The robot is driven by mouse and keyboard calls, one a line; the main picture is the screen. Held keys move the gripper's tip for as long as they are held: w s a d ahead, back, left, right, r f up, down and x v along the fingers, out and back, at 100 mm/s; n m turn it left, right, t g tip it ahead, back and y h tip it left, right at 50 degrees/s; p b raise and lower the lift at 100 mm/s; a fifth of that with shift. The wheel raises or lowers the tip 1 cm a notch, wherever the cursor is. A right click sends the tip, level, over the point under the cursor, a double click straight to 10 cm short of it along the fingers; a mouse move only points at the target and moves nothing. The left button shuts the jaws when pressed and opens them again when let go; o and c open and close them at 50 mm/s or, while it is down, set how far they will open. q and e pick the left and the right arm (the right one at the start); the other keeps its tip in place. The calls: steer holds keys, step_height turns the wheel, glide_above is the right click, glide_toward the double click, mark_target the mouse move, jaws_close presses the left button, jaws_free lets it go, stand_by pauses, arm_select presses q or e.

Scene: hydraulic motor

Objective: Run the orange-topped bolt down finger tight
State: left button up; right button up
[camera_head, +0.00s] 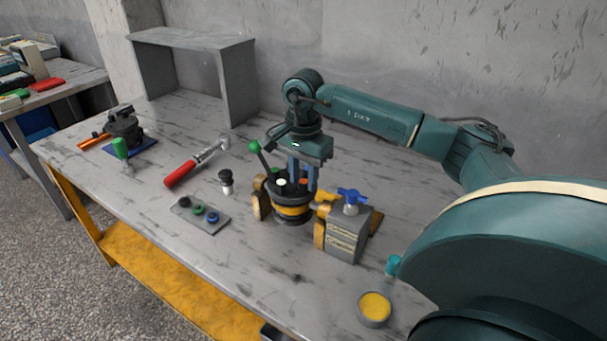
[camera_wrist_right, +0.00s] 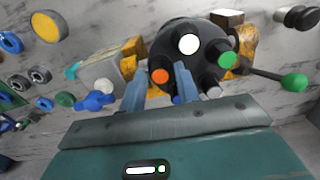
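The hydraulic motor (camera_head: 291,211) is a dark round body with a yellow band, held between jaws on the table. Its top shows in the right wrist view (camera_wrist_right: 190,38) with several coloured bolt heads. The orange-topped bolt (camera_wrist_right: 160,76) stands between a white-topped bolt (camera_wrist_right: 189,43) and my right gripper. My right gripper (camera_head: 303,182) points down over the motor from above. Its two fingers (camera_wrist_right: 160,80) are apart, with the orange top seen between them; I cannot tell whether they touch it. My left gripper is in neither view.
The table's back right is clear.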

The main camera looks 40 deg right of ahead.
steer(key=shift+f+b, duration=0.45)
steer(key=shift+f, duration=0.3)
steer(key=shift+r, duration=0.25)
steer(key=shift+c, duration=0.5)
steer(key=shift+c, duration=1.2)
steer(key=shift+m+p, duration=0.4)
steer(key=shift+m, duration=0.2)
steer(key=shift+c, duration=1.1)
steer(key=shift+m, duration=0.9)
steer(key=o, duration=0.6)
steer(key=shift+c, duration=0.2)
